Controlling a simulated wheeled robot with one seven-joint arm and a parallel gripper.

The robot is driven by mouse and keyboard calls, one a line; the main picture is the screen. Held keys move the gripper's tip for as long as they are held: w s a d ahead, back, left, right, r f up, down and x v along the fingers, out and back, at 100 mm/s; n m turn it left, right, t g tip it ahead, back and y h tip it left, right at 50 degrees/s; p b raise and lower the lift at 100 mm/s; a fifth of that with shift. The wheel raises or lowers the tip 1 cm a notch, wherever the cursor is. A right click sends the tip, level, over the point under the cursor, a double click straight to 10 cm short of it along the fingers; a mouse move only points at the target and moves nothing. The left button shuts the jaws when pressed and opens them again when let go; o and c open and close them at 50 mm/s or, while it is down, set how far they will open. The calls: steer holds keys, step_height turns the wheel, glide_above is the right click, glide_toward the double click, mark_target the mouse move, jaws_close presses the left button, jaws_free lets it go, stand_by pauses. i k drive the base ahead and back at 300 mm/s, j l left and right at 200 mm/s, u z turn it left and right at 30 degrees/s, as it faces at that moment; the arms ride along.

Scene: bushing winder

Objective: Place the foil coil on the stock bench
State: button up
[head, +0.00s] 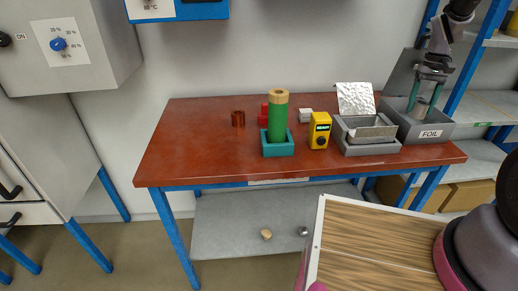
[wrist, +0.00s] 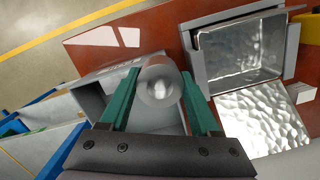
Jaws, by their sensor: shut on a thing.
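The foil coil (wrist: 160,82) is a silver roll seen end-on in the wrist view. My gripper (head: 424,100) is shut on it, with a green finger on each side; the gripper also shows in the wrist view (wrist: 162,100). The coil is at the grey bin labelled FOIL (head: 430,133), at the right end of the red-brown bench (head: 210,160), which I take as the stock bench. The bin (wrist: 92,97) shows behind the fingers in the wrist view. I cannot tell whether the coil touches the bin.
Beside the bin is a grey tray (head: 369,149) with an upright foil sheet (head: 355,98) behind it. Left of these stand a yellow meter (head: 319,131) and a green roll (head: 277,118) in a teal holder (head: 277,150). The bench's left end and front strip are clear.

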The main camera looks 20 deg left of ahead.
mark_target(197, 152)
steer(key=k+u, duration=0.25)
steer(key=u, duration=0.15)
steer(key=k+j+u, duration=0.15)
steer(key=u, duration=0.7)
steer(key=l+u, duration=0.1)
steer(key=u, duration=0.3)
steer(key=l+u, duration=0.1)
steer(key=u, duration=0.35)
steer(key=l+u, duration=0.1)
steer(key=u, duration=0.3)
steer(key=i+l, duration=0.1)
steer(key=l, duration=0.65)
steer(key=i+l+u, duration=0.15)
steer(key=l, duration=0.6)
steer(key=k, duration=0.05)
